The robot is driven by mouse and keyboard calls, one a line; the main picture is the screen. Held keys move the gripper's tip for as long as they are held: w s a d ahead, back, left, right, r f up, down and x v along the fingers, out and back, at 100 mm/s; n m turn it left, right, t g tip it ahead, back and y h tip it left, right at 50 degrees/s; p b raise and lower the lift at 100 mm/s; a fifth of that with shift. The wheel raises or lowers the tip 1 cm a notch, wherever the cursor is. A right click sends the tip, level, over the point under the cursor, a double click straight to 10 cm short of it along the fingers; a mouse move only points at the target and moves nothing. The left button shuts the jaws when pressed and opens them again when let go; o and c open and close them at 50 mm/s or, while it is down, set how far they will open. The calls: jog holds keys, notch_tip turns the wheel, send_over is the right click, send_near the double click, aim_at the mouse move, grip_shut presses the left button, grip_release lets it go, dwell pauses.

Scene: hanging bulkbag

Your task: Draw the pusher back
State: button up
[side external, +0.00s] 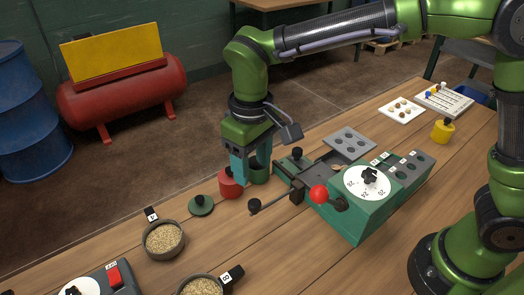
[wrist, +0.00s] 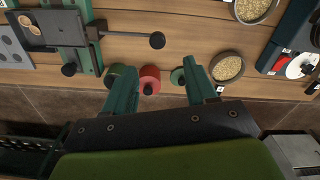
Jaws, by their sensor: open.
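The pusher seems to belong to the green slide fixture (side external: 292,168) beside the dial box, but I cannot tell exactly which part it is. A dark rod ending in a black knob (side external: 254,205) sticks out from the fixture to the left; the knob also shows in the wrist view (wrist: 157,40). Another black knob (side external: 297,153) stands at the fixture's far end. My gripper (side external: 250,178) is open and points down left of the fixture, near a red weight (side external: 229,186) and a green cup-like piece (side external: 260,172). In the wrist view its fingers (wrist: 160,68) are spread and apart from the knobs.
The green dial box (side external: 350,222) with a red ball handle (side external: 319,194) stands at right. A grey plate with holes (side external: 349,144) lies behind. Bowls of grain (side external: 164,239) and a green knobbed disc (side external: 202,206) are at left. Bare wood shows in the front middle.

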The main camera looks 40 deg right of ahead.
notch_tip(320, 180, up, 6)
jog(key=shift+r, duration=0.1)
dwell(0.4)
jog(key=s+d+m+t+y, duration=0.1)
jog(key=s+d+m+t, duration=0.2)
jog(key=d, duration=0.7)
jog(key=s+d+m+t+y, duration=0.1)
jog(key=s+d+m+t, duration=0.3)
jog(key=s+d, duration=0.4)
jog(key=d, duration=0.3)
jog(key=shift+s, duration=0.3)
jog(key=shift+r, duration=0.1)
